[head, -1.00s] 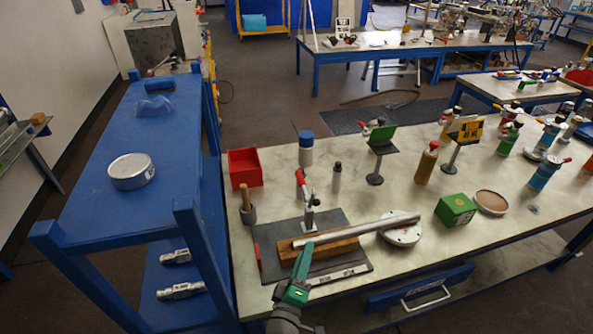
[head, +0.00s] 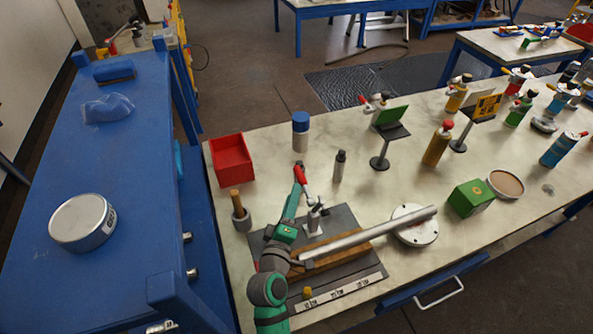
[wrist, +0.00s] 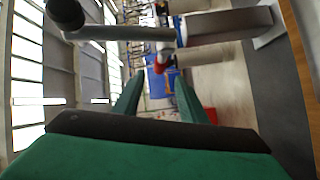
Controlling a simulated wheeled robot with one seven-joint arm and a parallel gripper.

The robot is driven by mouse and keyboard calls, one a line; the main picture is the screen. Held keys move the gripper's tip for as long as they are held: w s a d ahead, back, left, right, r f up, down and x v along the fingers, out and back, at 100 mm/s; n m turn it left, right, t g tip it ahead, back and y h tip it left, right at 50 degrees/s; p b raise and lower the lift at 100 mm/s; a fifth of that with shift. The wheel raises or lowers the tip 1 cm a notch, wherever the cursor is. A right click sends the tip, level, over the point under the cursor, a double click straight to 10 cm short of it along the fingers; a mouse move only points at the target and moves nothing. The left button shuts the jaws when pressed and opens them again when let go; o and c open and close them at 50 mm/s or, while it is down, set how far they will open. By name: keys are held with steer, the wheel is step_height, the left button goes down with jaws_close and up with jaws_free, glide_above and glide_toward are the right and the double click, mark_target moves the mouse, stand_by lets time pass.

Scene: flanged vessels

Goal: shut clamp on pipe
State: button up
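The toggle clamp (head: 314,217) stands on a dark plate behind the pipe. Its red handle (head: 300,174) points up and tilts left. The grey pipe (head: 365,238) lies along a wooden block, its right end over a round white flange (head: 414,225). My green gripper (head: 293,205) is just left of the clamp, fingers pointing up and away near the handle. In the wrist view its two fingers (wrist: 158,98) are apart, with the red handle (wrist: 160,63) between and beyond their tips. The clamp's metal bar with a black tip (wrist: 65,12) crosses the top. Contact with the handle cannot be told.
A red bin (head: 231,160), a mortar with pestle (head: 240,213), a blue-capped bottle (head: 300,132) and a dark small bottle (head: 339,166) stand around the clamp. A green box (head: 469,198) is to the right. A blue bench (head: 130,190) runs along the left.

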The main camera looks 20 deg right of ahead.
mark_target(299, 175)
steer(key=x, duration=0.9)
steer(key=shift+d, duration=0.15)
steer(key=shift+c, duration=0.3)
steer(key=shift+w, duration=0.1)
jaws_close()
